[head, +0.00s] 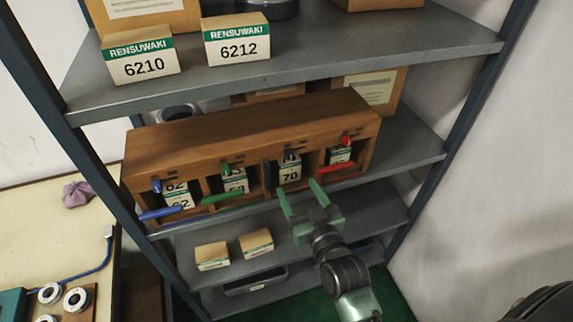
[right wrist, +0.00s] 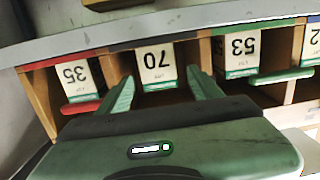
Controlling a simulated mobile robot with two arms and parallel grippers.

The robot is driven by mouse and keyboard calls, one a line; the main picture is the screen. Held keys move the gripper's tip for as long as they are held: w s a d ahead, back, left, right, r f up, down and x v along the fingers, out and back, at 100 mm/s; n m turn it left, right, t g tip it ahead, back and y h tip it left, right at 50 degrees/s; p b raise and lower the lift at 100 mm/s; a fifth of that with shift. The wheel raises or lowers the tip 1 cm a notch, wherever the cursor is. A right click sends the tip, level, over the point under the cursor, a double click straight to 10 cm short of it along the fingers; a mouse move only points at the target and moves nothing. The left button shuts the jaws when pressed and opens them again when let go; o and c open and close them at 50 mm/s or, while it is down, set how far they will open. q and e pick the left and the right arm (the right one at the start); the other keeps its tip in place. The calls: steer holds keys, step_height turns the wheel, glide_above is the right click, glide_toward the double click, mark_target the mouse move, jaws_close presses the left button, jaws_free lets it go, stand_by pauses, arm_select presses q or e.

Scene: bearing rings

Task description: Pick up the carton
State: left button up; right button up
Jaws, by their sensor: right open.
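A wooden dispenser (head: 240,140) on the middle shelf has several bays with small white-and-green cartons in them. The carton marked 70 (head: 290,171) sits in the third bay from the left; it shows upside down in the right wrist view (right wrist: 157,66). My right gripper (head: 298,188) is open and empty just in front of that bay. In the right wrist view its fingers (right wrist: 160,78) stand to either side of the carton's face, apart from it as far as I can tell. My left gripper is not in view.
Neighbouring bays hold a carton marked 53 (right wrist: 238,53) and one marked 35 (right wrist: 76,75), with green (head: 222,198) and red (head: 337,168) bars in front. Two cartons (head: 212,256) (head: 256,243) lie on the shelf below. Cartons 6210 (head: 142,67) and 6212 (head: 238,47) stand above.

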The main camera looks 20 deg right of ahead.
mark_target(291, 168)
steer(key=shift+t, duration=0.5)
steer(key=w, duration=0.2)
steer(key=w+r+p, duration=0.1)
steer(key=w, duration=0.4)
steer(key=shift+w+r, duration=0.25)
steer(key=shift+w+f, duration=0.1)
steer(key=shift+w, duration=0.45)
steer(key=shift+s, duration=0.1)
jaws_close()
